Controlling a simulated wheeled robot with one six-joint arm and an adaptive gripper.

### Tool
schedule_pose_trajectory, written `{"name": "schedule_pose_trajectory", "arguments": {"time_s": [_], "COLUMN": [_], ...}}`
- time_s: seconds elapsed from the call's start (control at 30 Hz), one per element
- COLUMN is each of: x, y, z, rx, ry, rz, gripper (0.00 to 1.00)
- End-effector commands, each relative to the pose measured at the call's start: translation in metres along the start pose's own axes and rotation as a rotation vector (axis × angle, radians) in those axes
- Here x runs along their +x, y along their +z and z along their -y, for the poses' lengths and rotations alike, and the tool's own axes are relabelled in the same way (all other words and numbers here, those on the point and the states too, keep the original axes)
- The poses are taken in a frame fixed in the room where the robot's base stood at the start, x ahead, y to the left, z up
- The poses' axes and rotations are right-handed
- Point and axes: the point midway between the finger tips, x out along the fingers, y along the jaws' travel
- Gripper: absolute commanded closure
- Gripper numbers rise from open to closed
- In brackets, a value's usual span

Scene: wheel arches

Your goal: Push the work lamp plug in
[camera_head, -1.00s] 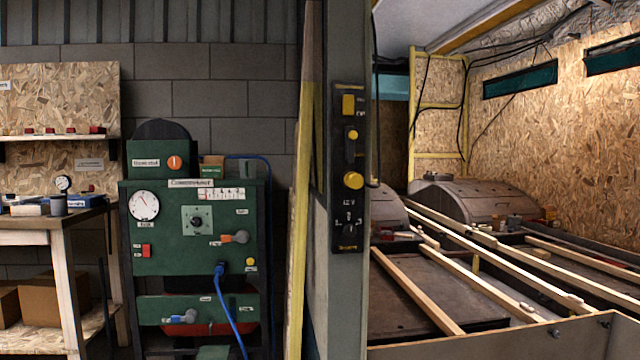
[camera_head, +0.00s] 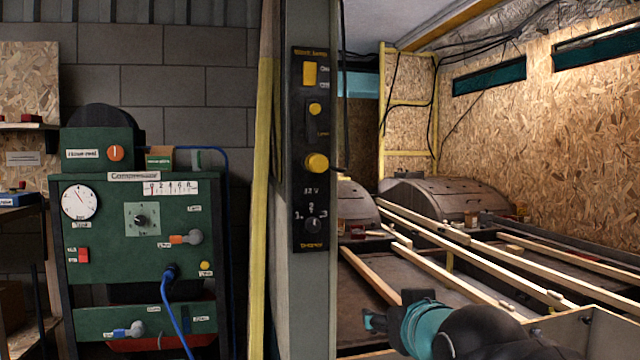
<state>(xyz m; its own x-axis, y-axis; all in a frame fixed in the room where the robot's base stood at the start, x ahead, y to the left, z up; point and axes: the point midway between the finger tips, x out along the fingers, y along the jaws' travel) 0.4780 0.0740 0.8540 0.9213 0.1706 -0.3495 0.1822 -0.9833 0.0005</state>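A black panel (camera_head: 297,215) is fixed upright on the grey post, with "Work lamp" lettering at its top. A large round yellow piece, which looks like the lamp plug (camera_head: 317,162), sticks out at mid-height of the panel. A short dark cable shows just right of it. How deep the plug sits cannot be seen. Above it are a small yellow knob (camera_head: 315,109) and a yellow rectangular switch (camera_head: 309,74). My gripper (camera_head: 374,321), teal and black, is low in the picture, right of and below the panel, apart from it. Its finger opening is not clear.
A black rotary knob (camera_head: 313,224) sits below the plug. A green compressor cabinet (camera_head: 130,240) with a blue hose stands left. Right of the post, wooden battens (camera_head: 455,262) and grey wheel arches (camera_head: 445,199) fill the van floor. Space before the panel looks clear.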

Motion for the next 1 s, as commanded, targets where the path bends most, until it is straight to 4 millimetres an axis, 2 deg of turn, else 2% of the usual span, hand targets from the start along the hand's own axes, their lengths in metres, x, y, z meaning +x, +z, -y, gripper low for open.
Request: {"name": "schedule_pose_trajectory", "arguments": {"time_s": [0.03,0.1,0.2,0.33,0.5,0.67,1.0], "x": [0.017,0.028,0.034,0.032,0.026,0.032,0.074], "y": [-0.021,-0.064,-0.114,-0.158,-0.186,-0.198,-0.236], "z": [0.012,0.027,0.045,0.061,0.07,0.071,0.076], "rx": [-0.011,-0.017,-0.017,-0.008,0.0,0.002,0.003], "ry": [-0.024,-0.048,-0.074,-0.092,-0.099,-0.099,-0.099], "rz": [-0.102,-0.253,-0.442,-0.622,-0.736,-0.753,-0.749], "gripper": [0.37,0.37,0.37,0.37,0.37,0.37,0.37]}}
